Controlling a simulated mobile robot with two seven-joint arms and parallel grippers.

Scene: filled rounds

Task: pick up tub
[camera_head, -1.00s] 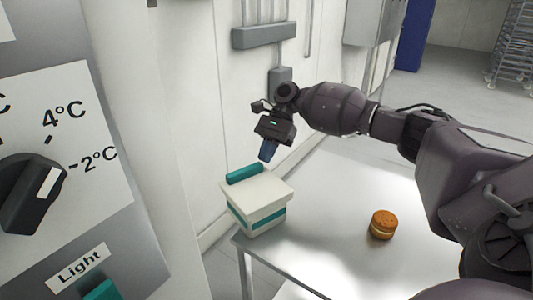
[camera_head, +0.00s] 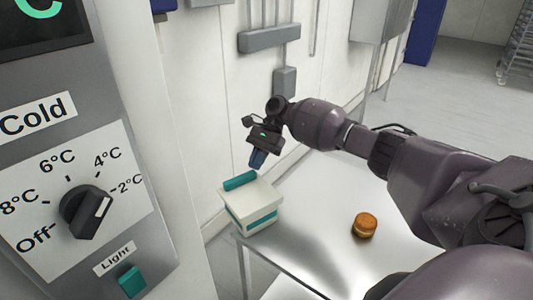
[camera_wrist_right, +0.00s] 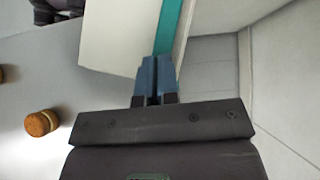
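The tub (camera_head: 262,196) is a white box with a teal band around its side and a teal bar-shaped handle (camera_head: 240,180) on its lid. It stands upright at the far left corner of the metal table. My right gripper (camera_head: 257,160) is just above and behind the handle, blue fingers pointing down, apart from it. In the right wrist view the blue fingers (camera_wrist_right: 156,72) are close together with only a thin dark line between them and nothing seen held. The white lid (camera_wrist_right: 120,35) and the teal handle (camera_wrist_right: 168,25) lie beyond the fingertips. My left gripper is out of view.
The metal table (camera_head: 310,230) holds a small orange-brown round filled item (camera_head: 365,225), which also shows in the wrist view (camera_wrist_right: 40,123). A cold-unit control panel (camera_head: 80,160) stands close at the left. A white wall with grey boxes (camera_head: 269,38) rises behind the tub.

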